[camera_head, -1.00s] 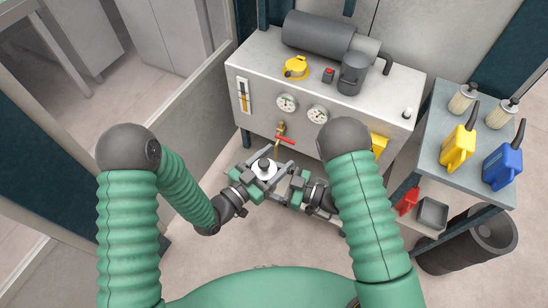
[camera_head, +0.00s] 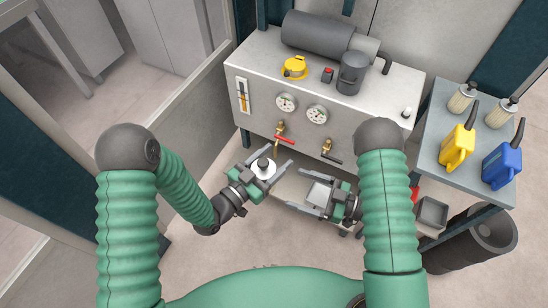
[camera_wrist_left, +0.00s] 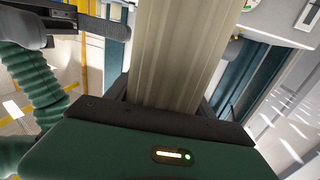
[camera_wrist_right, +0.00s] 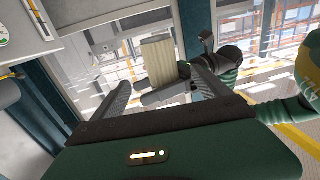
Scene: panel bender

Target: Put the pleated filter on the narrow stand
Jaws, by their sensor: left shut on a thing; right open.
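My left gripper (camera_head: 273,163) is shut on a pleated filter (camera_wrist_left: 180,50), in front of the grey machine. In the head view I see mainly the filter's white end with a dark knob (camera_head: 263,168). The beige pleated body also shows in the right wrist view (camera_wrist_right: 158,62). A narrow grey stand (camera_head: 447,150) is at the right. Two other pleated filters, (camera_head: 462,98) and (camera_head: 500,114), stand upright at its back.
A yellow jug (camera_head: 457,146) and a blue jug (camera_head: 502,167) occupy the stand's front; bare top shows at its left. The grey machine (camera_head: 355,130) has gauges and protruding valves close to my grippers. A dark bin (camera_head: 480,238) stands by the stand.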

